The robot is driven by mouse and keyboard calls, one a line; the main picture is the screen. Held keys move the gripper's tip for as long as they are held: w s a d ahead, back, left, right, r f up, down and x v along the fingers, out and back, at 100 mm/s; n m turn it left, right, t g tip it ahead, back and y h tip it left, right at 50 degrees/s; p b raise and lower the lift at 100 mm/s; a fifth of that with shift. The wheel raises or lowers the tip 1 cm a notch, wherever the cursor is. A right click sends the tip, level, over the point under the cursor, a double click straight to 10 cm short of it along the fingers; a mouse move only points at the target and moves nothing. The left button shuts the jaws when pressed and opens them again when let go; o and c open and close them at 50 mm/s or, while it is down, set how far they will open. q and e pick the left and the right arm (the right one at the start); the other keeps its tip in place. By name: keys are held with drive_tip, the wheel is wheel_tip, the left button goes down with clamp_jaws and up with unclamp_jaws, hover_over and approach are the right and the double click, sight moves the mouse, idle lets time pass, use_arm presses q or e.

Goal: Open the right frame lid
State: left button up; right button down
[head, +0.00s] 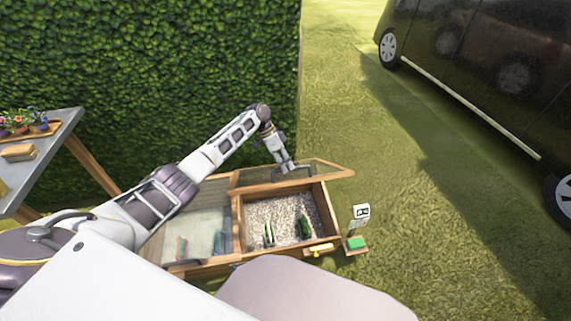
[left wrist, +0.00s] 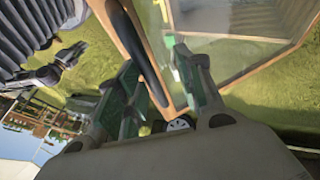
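The right frame lid (head: 330,170) stands raised and leans back behind the right compartment of the wooden cold frame (head: 285,257). Its wooden edge and glass panel also show close up in the left wrist view (left wrist: 235,50). My left gripper (head: 288,168) is at the raised lid. In the left wrist view its two fingers (left wrist: 165,92) are spread, with the lid's wooden edge and a dark handle (left wrist: 145,55) between them; I cannot tell whether they touch. My right gripper is not in view.
The right compartment has a gravel bed (head: 285,212) with two small green items. The left glazed lid (head: 205,222) lies down. A small sign and green block (head: 356,243) stand at the right. A hedge (head: 150,80) rises behind; a potting table (head: 50,145) is left.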

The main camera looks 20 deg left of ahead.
use_arm(q)
drive_tip(key=v, duration=1.1)
drive_tip(key=shift+a+r, duration=0.15)
drive_tip(key=shift+r, duration=0.1)
drive_tip(key=shift+s+f, duration=0.1)
